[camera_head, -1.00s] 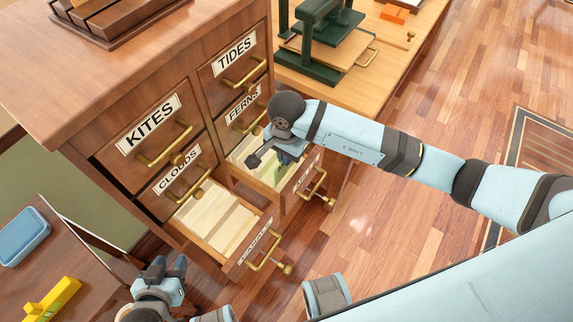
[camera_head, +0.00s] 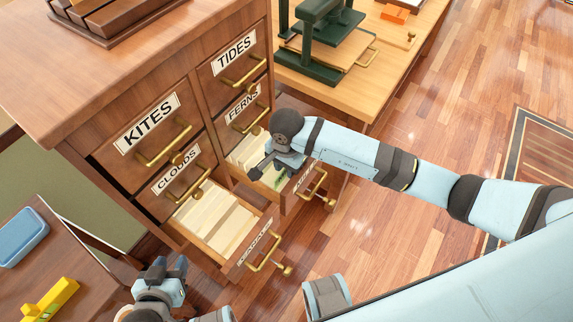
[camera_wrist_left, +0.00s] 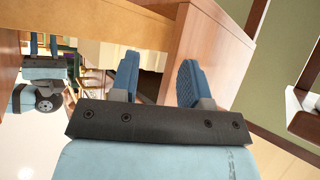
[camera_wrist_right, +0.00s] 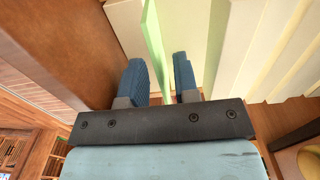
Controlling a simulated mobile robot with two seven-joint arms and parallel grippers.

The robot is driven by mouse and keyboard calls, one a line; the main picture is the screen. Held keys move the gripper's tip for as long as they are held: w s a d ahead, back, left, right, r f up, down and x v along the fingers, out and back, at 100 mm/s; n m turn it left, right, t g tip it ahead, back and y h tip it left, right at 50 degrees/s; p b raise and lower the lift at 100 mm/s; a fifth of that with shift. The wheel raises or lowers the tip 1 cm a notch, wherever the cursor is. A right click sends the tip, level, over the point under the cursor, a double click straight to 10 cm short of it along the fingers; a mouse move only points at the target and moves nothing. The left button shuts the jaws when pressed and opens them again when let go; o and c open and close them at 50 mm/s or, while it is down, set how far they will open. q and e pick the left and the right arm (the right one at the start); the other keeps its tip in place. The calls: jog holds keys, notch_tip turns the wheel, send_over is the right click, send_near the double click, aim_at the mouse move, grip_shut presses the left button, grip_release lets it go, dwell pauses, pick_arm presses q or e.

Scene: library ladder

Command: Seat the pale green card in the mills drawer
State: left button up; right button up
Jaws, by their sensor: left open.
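The pale green card (camera_wrist_right: 157,40) stands on edge between the fingers of my right gripper (camera_wrist_right: 162,80) in the right wrist view. Whether both fingers press on it is unclear. In the head view, my right gripper (camera_head: 268,168) is down at the open right-hand drawer (camera_head: 300,190), and only a bit of green (camera_head: 278,182) shows below it. That drawer's label is mostly hidden by my arm. Cream cards (camera_wrist_right: 210,30) stand beside the green one; its lower edge is hidden. My left gripper (camera_head: 165,268) is open and empty, low in front of the cabinet; its fingers (camera_wrist_left: 158,80) are apart.
A second open drawer (camera_head: 246,250) with cream cards is to the left of it. The KITES, CLOUDS, TIDES and FERNS drawers (camera_head: 236,62) are shut. A table with a blue box (camera_head: 22,236) and a yellow object (camera_head: 50,302) is at left. A green press (camera_head: 318,40) stands behind.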

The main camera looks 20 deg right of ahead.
notch_tip(320, 180, up, 12)
jog(key=shift+r+p, duration=0.2)
jog(key=shift+p, duration=0.25)
dwell(0.4)
jog(key=shift+s+f, duration=0.1)
